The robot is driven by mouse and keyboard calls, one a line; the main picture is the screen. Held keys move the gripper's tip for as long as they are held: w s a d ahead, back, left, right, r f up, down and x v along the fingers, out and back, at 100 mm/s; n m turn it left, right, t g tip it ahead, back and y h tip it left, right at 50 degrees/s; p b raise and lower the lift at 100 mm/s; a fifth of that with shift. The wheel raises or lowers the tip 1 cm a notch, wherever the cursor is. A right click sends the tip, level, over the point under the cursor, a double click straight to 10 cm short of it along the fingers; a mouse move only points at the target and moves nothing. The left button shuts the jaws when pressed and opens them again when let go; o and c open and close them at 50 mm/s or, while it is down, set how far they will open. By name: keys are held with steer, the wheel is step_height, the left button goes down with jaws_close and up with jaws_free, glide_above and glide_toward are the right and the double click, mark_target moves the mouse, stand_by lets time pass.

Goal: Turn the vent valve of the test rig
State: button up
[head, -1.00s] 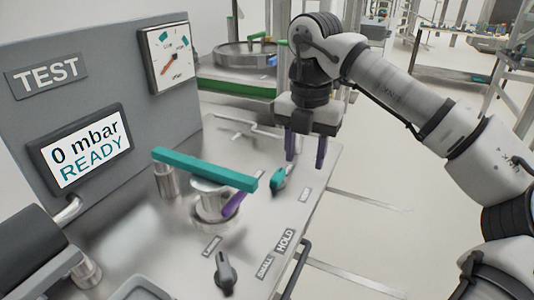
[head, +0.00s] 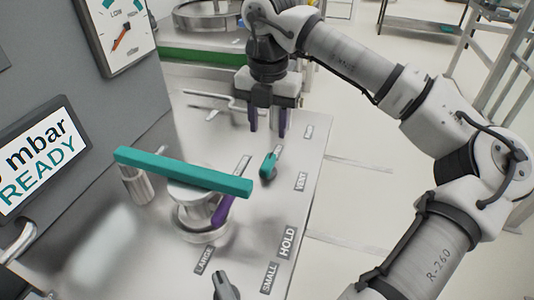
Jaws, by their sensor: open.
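The vent valve is a small teal knob (head: 268,165) on the steel bench top, beside the VENT label (head: 301,181). My gripper (head: 267,132) points down with its two dark purple fingers apart and nothing between them. It is above and behind the teal knob in the head view, not touching it. The test rig has a grey panel with a display (head: 38,152) whose visible text reads "mbar READY". A dial gauge (head: 125,33) above the display has its orange needle towards the lower left.
A long teal bar (head: 180,171) lies across a round steel fixture (head: 200,215) left of the knob, with a purple lever (head: 222,209) below it. A grey selector knob (head: 225,287) sits near the front, by the LARGE and SMALL labels. A bent steel pipe (head: 205,96) runs behind.

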mark_target(268, 162)
step_height(268, 162, down, 9)
steer(key=shift+f+p, duration=0.2)
steer(key=shift+p, duration=0.2)
steer(key=shift+c, duration=0.4)
jaws_close()
